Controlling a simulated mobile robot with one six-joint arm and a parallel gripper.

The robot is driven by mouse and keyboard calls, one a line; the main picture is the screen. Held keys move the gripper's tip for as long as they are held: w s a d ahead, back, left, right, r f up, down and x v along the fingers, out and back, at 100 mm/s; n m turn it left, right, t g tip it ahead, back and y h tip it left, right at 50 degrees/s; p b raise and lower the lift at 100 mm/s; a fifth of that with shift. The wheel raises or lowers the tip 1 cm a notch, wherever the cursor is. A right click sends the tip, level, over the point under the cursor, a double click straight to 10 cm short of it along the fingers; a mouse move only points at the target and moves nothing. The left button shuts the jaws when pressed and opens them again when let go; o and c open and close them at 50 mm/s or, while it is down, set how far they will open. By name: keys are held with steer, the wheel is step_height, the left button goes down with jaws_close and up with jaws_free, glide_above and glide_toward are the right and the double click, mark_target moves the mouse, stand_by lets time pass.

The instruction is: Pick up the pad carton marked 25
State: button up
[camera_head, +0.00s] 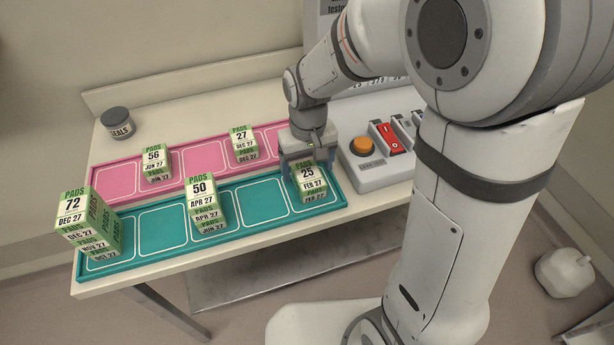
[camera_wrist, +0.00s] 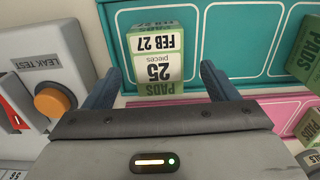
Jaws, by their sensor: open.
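The pad carton marked 25 (camera_head: 311,174) is white and green, dated FEB 27, in the rightmost cell of the teal tray (camera_head: 129,262). In the wrist view the carton marked 25 (camera_wrist: 160,62) appears upside down. My gripper (camera_head: 309,168) is open and empty, pointing down at this carton. In the wrist view the gripper's fingers (camera_wrist: 158,88) are on either side of the carton's near end, with gaps. Whether they reach below its top is unclear.
Stacks marked 50 (camera_head: 203,191) and 72 (camera_head: 74,207) stand on the teal tray. Cartons marked 56 (camera_head: 154,158) and 27 (camera_head: 242,138) stand on the pink tray (camera_head: 117,178). A leak tester with an orange button (camera_head: 362,146) is close right of my gripper. A SEALS jar (camera_head: 117,122) stands back left.

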mark_target(308, 174)
step_height(308, 174, down, 4)
steer(key=shift+w+d+f, duration=0.1)
steer(key=shift+c, duration=0.2)
steer(key=c, duration=1.1)
steer(key=shift+c, duration=0.2)
